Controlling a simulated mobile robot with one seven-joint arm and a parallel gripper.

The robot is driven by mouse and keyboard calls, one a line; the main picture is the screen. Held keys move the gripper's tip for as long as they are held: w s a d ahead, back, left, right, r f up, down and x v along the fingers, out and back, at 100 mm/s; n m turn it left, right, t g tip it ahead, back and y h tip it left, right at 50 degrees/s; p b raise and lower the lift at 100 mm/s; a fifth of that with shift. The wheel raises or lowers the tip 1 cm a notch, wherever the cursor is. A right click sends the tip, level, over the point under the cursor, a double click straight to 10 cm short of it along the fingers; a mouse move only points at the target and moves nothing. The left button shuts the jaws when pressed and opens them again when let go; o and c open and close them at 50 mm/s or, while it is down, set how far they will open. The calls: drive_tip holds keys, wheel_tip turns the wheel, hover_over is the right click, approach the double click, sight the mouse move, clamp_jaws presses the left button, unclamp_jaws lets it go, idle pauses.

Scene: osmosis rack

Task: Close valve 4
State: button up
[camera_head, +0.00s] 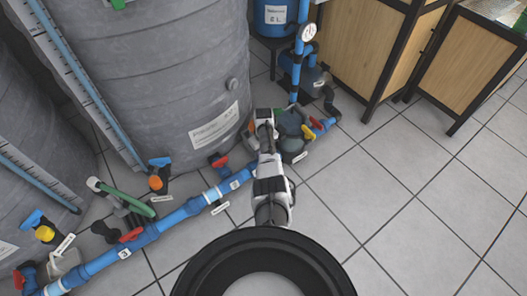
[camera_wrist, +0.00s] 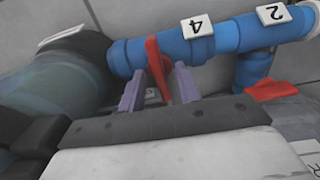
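In the wrist view a red valve handle (camera_wrist: 153,50) stands on the blue pipe beside a white tag marked 4 (camera_wrist: 197,26). My gripper (camera_wrist: 159,72) is open, with one pale purple finger on each side of this handle. A narrow gap seems to remain between the handle and each finger. In the head view my arm reaches down over the pipe line and hides most of valve 4.
A second red handle (camera_wrist: 270,90) sits near the tag marked 2 (camera_wrist: 272,14). A dark rounded housing (camera_wrist: 62,80) is close on the left. In the head view a large grey tank (camera_head: 160,80) stands behind the blue pipe (camera_head: 170,220). Tiled floor (camera_head: 400,190) at right is clear.

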wheel_tip(320, 180, up, 14)
drive_tip(key=p, duration=0.5)
drive_tip(key=shift+p, duration=0.4)
drive_tip(key=shift+f, duration=0.15)
